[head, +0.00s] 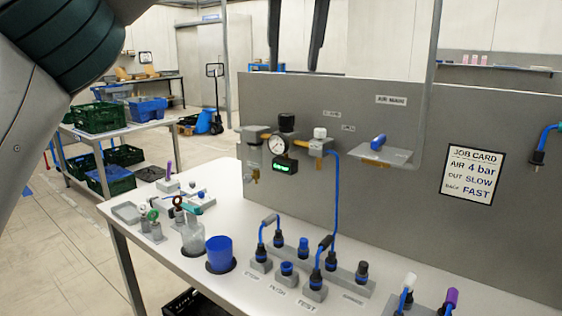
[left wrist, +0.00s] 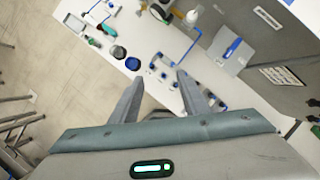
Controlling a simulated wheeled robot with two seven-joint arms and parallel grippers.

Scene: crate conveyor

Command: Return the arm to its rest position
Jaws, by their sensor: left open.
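My left arm (head: 65,40) comes in large at the upper left of the head view. The left gripper (head: 294,68) hangs from the top edge, with two dark fingers apart and nothing between them. In the left wrist view the left gripper (left wrist: 160,76) also shows spread, empty fingers, high above the white bench (left wrist: 170,68). My right gripper is in neither view.
A grey panel (head: 385,120) with gauge (head: 277,143) and job card (head: 472,174) stands behind. Crates (head: 97,118) stand on a rack at left.

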